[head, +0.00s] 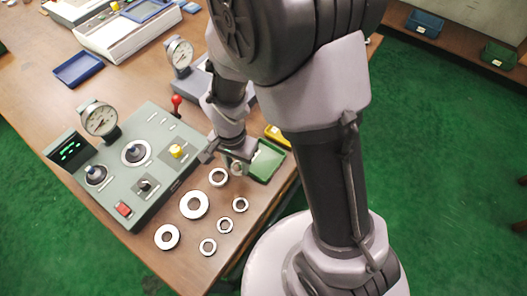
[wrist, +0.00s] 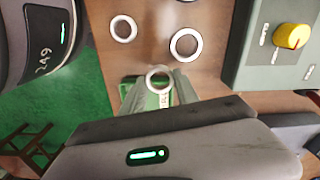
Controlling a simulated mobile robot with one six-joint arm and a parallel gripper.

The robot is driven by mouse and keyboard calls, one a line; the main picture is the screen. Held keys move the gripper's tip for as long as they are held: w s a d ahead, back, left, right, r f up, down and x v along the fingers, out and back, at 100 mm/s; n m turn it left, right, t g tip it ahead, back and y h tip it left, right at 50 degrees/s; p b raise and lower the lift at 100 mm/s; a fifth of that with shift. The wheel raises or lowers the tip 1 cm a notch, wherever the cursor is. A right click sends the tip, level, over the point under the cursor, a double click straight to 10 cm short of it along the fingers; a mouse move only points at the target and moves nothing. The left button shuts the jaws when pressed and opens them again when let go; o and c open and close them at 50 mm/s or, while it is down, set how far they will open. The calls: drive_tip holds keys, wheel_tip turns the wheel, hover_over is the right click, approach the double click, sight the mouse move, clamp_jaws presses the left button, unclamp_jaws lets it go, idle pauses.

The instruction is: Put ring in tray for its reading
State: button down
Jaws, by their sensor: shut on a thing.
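My gripper (head: 236,163) is shut on a small metal ring (wrist: 158,73), held between the two fingertips in the wrist view. In the head view the held ring (head: 237,169) hangs at the left edge of the green tray (head: 268,163). The green tray also shows behind the fingers in the wrist view (wrist: 129,82), partly hidden by them. A yellow tray (head: 278,136) lies just beyond it, and a blue tray (head: 78,68) lies at the far left. The grey-green console (head: 125,165) has a small display (head: 70,151) with green digits too small to read.
Several loose rings, including a large one (head: 182,205), lie on the table (head: 140,240) in front of the console. A dial gauge (head: 99,118) stands on the console. The console's yellow knob (wrist: 291,37) is at right in the wrist view. The table's edge runs close beside the green tray.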

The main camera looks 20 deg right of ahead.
drive_tip(key=b, duration=0.2)
hover_over(267, 155)
drive_tip(key=shift+s+a+f, duration=0.25)
drive_tip(key=shift+a+f, duration=0.05)
drive_tip(key=shift+f, duration=0.2)
drive_tip(key=f+b, duration=0.1)
drive_tip(key=f, duration=0.1)
drive_tip(key=f+b, duration=0.1)
drive_tip(key=f, duration=0.1)
drive_tip(key=shift+w+d, duration=0.2)
drive_tip(key=shift+d, duration=0.2)
drive_tip(key=shift+r, duration=0.25)
drive_tip(key=shift+f, duration=0.1)
drive_tip(key=c, duration=1.4)
unclamp_jaws()
drive_tip(key=shift+f, duration=0.15)
drive_tip(key=o, duration=0.5)
